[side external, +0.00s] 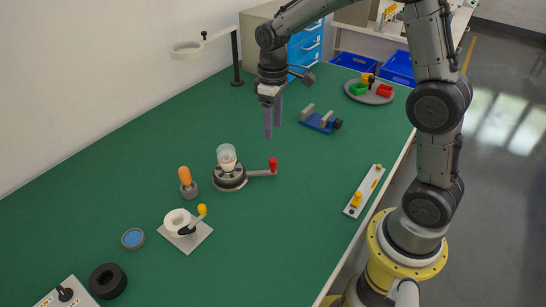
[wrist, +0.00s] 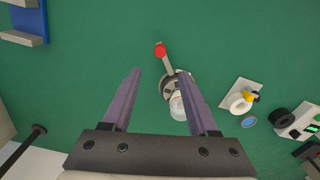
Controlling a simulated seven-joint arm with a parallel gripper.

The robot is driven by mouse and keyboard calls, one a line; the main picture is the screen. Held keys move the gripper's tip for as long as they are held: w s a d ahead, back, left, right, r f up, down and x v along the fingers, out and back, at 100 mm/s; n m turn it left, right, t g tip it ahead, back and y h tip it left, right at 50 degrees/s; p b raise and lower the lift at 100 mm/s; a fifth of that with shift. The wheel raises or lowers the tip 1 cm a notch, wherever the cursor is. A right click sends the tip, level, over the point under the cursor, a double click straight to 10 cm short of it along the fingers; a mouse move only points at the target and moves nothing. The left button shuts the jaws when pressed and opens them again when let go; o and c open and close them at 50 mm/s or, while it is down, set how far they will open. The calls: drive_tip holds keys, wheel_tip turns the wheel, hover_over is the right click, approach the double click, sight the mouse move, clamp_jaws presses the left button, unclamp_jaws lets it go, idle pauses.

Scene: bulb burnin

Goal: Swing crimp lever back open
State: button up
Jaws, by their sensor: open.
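The crimp lever (side external: 262,172) is a grey arm with a red knob (side external: 273,163) at its end. It extends to the right from a round dark metal base (side external: 230,180) that holds a clear bulb with a white lower part (side external: 227,157). In the wrist view the lever (wrist: 168,62) runs up and left from the base to the red knob (wrist: 160,50), and my right finger partly covers the base and bulb (wrist: 177,107). My gripper (side external: 273,123) is open and empty, pointing down above the table, behind the lever in the side view and apart from it.
A white ring fixture with a yellow-knobbed handle (side external: 202,210) and an orange-handled tool (side external: 185,176) stand left of the base. A blue vise (side external: 318,122) lies right of my gripper. A yellow-knobbed bar (side external: 356,199) lies near the front edge. Green table (side external: 290,220) in front of the lever is clear.

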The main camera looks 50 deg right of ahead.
sight(273, 159)
wheel_tip(273, 159, down, 12)
drive_tip(key=shift+r, duration=0.2)
clamp_jaws()
idle(0.5)
drive_tip(key=shift+r, duration=0.1)
idle(0.9)
